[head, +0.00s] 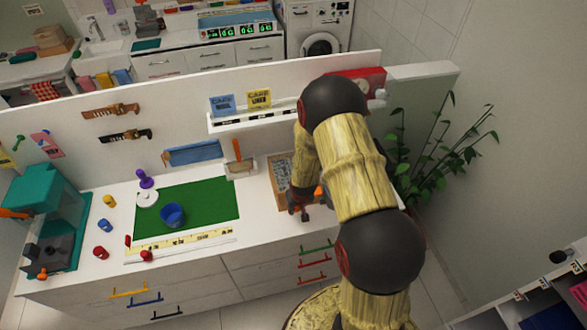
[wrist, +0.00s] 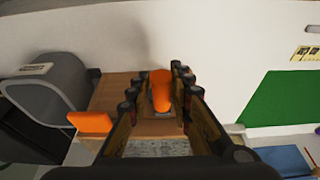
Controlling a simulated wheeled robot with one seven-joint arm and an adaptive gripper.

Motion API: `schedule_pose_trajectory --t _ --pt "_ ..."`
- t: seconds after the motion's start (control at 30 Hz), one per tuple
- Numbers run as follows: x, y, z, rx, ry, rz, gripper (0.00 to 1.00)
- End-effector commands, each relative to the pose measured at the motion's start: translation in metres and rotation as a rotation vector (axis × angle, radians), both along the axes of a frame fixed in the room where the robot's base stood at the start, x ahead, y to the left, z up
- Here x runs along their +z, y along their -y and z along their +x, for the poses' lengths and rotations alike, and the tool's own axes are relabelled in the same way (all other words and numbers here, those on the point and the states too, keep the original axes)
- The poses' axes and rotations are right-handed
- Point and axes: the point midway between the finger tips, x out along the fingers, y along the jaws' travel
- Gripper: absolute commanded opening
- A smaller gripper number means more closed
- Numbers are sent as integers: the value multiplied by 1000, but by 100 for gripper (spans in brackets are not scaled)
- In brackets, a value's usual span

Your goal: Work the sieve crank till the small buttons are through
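The sieve is a wooden box (head: 279,187) with a grey, speckled inside, at the right end of the white counter. My gripper (head: 303,205) is low at its front right edge, partly hidden by my arm. In the wrist view, an upright orange handle (wrist: 161,88) stands between the two fingers of my gripper (wrist: 155,85). The fingers are apart, with a gap visible at the handle's left; contact on the right is unclear. A second orange piece (wrist: 90,121) shows left of the fingers. The grey mesh-like surface (wrist: 158,147) lies below. I cannot make out single small buttons.
A green mat (head: 200,208) with a blue cup (head: 172,214) lies left of the sieve. A brush (head: 238,158) stands by the back panel. A teal machine (head: 50,210) is at far left. A grey rounded object (wrist: 55,85) is left of the gripper. A plant (head: 430,160) stands right.

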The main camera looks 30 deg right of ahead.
Motion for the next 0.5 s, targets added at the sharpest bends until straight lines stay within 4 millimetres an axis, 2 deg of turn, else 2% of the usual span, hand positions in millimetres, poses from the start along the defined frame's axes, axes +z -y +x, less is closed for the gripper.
schedule_pose_trajectory --t 0.5 --pt "3 11 -3 -1 0 0 21"
